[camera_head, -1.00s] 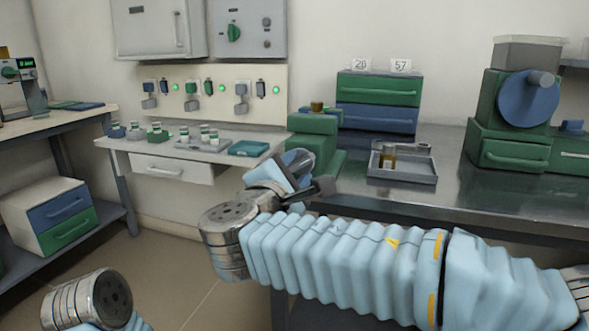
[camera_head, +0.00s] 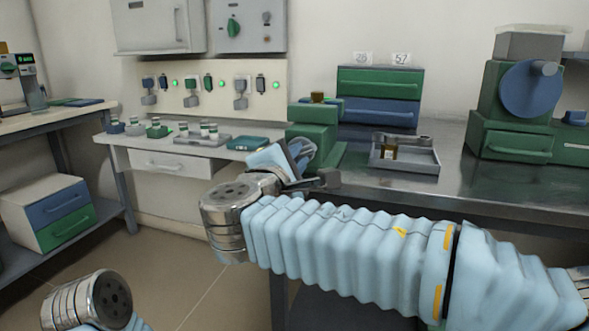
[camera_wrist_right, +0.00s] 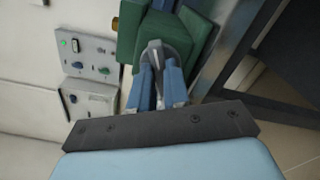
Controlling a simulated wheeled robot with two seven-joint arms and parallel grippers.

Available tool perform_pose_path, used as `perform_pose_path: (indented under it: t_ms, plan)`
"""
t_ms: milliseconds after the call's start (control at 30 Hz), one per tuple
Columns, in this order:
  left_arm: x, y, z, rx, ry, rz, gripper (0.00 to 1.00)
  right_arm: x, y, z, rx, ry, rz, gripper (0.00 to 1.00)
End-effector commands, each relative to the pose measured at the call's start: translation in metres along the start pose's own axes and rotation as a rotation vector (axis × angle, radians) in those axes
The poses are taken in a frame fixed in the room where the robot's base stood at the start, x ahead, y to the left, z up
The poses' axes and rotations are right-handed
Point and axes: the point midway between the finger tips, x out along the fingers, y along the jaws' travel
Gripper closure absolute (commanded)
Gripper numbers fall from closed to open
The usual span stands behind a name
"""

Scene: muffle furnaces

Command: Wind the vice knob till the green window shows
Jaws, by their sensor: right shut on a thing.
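The green vice (camera_head: 312,116) stands at the left end of the metal bench, and it also shows in the wrist view (camera_wrist_right: 157,32). Its grey-blue knob (camera_head: 305,150) faces the front, with a pale grip bar (camera_wrist_right: 154,52) seen in the wrist view. My right gripper (camera_wrist_right: 157,72) has its two blue fingers shut on the knob, one on each side of the bar. In the head view the right gripper (camera_head: 290,158) partly covers the knob. I see no green window that I can tell from the green body. My left gripper is not in view.
A metal tray (camera_head: 420,166) holding a small brown item lies on the bench right of the vice. Green and blue drawers (camera_head: 378,88) stand behind. A side table (camera_head: 200,150) with small racks is at left. The bench edge runs close to my right arm.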

Motion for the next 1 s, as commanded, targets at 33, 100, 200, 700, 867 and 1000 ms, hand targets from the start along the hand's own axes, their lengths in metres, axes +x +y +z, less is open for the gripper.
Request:
perform_pose_path:
  t_ms: [33, 100, 200, 700, 867, 1000]
  plan:
    - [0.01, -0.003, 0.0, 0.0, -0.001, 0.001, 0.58, 0.0, -0.005, -0.002, 0.036, -0.001, 0.0, 1.0]
    - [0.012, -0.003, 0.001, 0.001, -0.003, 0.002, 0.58, 0.0, -0.004, -0.002, 0.07, 0.0, 0.0, 1.0]
    - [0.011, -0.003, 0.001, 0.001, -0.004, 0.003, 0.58, 0.0, -0.001, 0.0, 0.085, 0.0, -0.001, 1.0]
    - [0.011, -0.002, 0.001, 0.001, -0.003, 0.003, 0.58, 0.0, -0.001, 0.0, 0.082, 0.0, -0.001, 0.58]
    - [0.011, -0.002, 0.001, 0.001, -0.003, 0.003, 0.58, -0.001, 0.0, 0.0, 0.082, 0.0, -0.001, 0.58]
    - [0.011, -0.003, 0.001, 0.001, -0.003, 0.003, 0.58, -0.013, 0.0, 0.0, 0.082, 0.002, 0.0, 0.58]
